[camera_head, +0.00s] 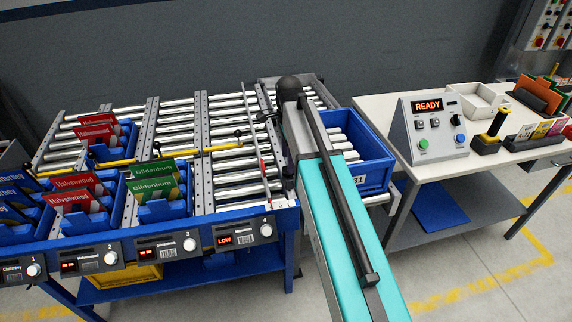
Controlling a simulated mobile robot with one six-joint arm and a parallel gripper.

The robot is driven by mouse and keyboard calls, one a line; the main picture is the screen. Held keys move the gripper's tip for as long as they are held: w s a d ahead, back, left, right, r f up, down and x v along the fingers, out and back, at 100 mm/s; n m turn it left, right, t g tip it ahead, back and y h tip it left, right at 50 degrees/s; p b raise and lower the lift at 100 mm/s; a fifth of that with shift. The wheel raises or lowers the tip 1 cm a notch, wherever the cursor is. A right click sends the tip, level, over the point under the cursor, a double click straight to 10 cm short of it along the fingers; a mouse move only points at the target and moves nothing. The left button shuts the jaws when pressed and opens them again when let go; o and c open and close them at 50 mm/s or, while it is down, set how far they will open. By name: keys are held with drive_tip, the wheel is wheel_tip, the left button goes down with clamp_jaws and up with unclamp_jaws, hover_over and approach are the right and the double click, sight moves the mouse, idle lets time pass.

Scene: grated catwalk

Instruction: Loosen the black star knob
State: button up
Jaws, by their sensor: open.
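A small dark knob-like part (268,116) shows on the thin lane guide at the right of the roller rack, close against the left side of my arm. It may be the black star knob, but it is too small to make out star lobes. My teal arm rises from the bottom right to a dark rounded end above this part. My gripper cannot be made out; the arm hides the area beside and behind it.
The roller rack (205,133) has yellow bars (215,149), blue bins and red and green cards. A blue bin (361,178) stands right of my arm. A white bench (385,110) holds a control box (430,128) reading READY. Floor shows between rack and bench.

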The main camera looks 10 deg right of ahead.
drive_tip(key=shift+f+p, duration=0.3)
drive_tip(key=shift+f, duration=1.55)
